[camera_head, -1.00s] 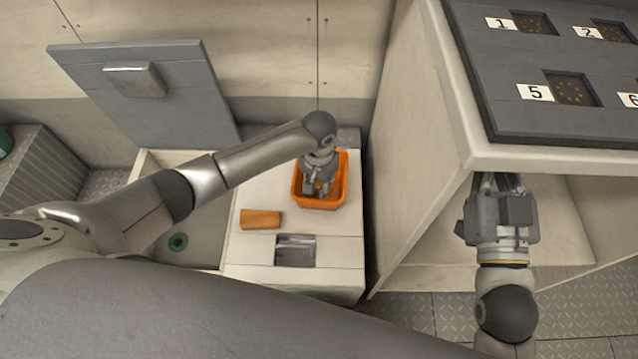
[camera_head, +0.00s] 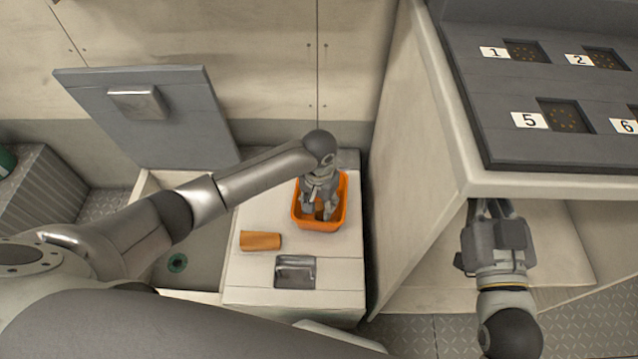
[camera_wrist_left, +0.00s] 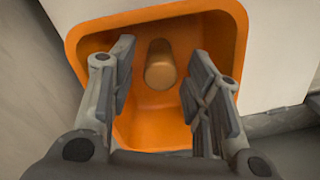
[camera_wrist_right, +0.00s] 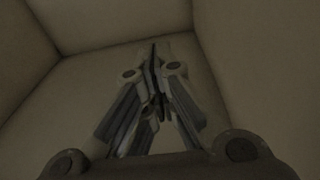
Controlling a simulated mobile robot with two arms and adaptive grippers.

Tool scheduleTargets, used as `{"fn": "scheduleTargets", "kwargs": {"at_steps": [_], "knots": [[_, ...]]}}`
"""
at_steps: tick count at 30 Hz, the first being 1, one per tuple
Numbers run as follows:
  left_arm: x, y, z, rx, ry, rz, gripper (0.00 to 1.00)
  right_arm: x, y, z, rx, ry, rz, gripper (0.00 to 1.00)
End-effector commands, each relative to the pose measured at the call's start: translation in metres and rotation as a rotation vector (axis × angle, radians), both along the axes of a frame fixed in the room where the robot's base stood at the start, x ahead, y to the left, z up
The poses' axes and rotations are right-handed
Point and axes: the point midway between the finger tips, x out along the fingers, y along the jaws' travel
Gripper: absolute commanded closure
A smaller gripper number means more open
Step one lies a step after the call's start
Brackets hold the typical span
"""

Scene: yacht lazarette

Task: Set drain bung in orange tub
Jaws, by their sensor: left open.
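The orange tub (camera_head: 343,207) stands on the pale bench top and fills much of the left wrist view (camera_wrist_left: 240,40). A tan-brown cylinder, which looks like the drain bung (camera_wrist_left: 161,65), lies inside the tub. My left gripper (camera_head: 320,214) reaches down into the tub. In the left wrist view its fingers (camera_wrist_left: 163,70) are spread on either side of the bung, with gaps showing. My right gripper (camera_head: 490,205) is beneath the numbered panel's counter, far from the tub. In the right wrist view its fingertips (camera_wrist_right: 156,55) meet with nothing visible between them.
An orange-brown block (camera_head: 260,241) lies on the bench left of the tub, near a recessed metal latch (camera_head: 295,271). A counter (camera_head: 440,110) rises at right.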

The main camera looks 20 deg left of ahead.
Motion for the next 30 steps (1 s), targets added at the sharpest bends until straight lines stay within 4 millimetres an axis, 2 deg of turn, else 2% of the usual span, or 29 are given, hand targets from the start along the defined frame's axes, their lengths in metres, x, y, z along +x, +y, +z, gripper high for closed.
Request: {"fn": "scheduleTargets", "kwargs": {"at_steps": [7, 14, 24, 30], "knots": [[0.000, 0.000, 0.028, 0.000, -0.001, 0.000, 0.55, -0.005, -0.008, -0.044, -0.064, 0.247, -0.017, 1.00], [0.000, 0.000, 0.052, 0.000, -0.001, 0.000, 0.55, -0.021, -0.019, -0.085, -0.119, 0.474, -0.031, 1.00], [0.000, 0.000, 0.088, -0.001, 0.000, 0.000, 0.55, -0.064, -0.038, -0.136, -0.194, 0.801, -0.053, 1.00], [0.000, 0.000, 0.102, -0.001, 0.001, 0.000, 0.55, -0.088, -0.046, -0.153, -0.223, 0.937, -0.061, 1.00]]}}
